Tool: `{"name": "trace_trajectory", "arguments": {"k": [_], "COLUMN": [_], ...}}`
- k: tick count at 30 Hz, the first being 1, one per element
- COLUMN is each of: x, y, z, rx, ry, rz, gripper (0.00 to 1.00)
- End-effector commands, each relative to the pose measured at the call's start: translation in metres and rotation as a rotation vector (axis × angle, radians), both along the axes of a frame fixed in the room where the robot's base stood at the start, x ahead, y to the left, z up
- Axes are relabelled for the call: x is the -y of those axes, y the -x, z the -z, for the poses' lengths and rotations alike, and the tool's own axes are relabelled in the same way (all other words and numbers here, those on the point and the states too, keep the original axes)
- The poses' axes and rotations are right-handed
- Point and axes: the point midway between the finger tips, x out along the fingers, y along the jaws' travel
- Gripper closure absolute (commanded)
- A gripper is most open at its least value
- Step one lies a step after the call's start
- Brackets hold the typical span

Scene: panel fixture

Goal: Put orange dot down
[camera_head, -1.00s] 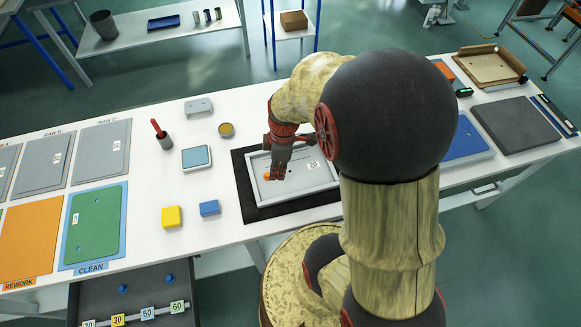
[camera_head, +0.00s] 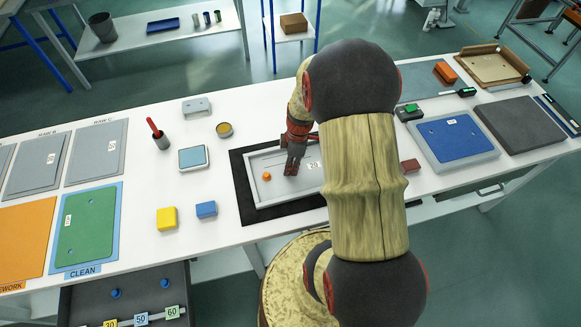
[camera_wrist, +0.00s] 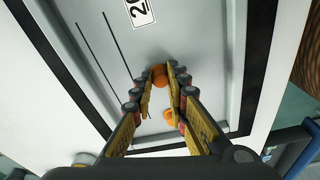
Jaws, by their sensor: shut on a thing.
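My gripper (camera_head: 291,172) is over the grey panel (camera_head: 272,193) labelled 20. In the wrist view its fingers (camera_wrist: 160,82) are shut on an orange dot (camera_wrist: 159,73) at the tips. I cannot tell whether the held dot touches the panel. In the head view the held dot is hidden by the fingers. Another orange dot (camera_head: 267,176) lies on the panel to the left of my gripper; it also shows in the wrist view (camera_wrist: 168,114), below the held one. Thin dark lines (camera_wrist: 102,58) run on the panel near the label (camera_wrist: 139,11).
The panel lies on a black mat (camera_head: 246,205). To the left are a yellow block (camera_head: 167,218), a blue block (camera_head: 206,209), a blue-topped box (camera_head: 193,158) and a cup with a red tool (camera_head: 160,138). A blue panel (camera_head: 457,137) in a tray lies right.

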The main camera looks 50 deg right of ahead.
Motion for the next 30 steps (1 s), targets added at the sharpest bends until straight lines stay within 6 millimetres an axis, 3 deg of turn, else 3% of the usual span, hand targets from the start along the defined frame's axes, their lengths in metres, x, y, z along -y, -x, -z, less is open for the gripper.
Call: {"name": "trace_trajectory", "arguments": {"k": [11, 12, 20, 30], "x": [0.0003, 0.0002, 0.0001, 0.0003], "y": [-0.0004, -0.0004, -0.0003, -0.0004], "z": [0.0039, 0.0028, 0.0024, 0.0008], "rx": [0.001, 0.001, 0.001, 0.001], "ry": [0.001, 0.001, 0.001, 0.001], "rz": [-0.001, -0.001, -0.001, -0.001], "gripper": [0.93, 0.82, 0.68, 0.66]}}
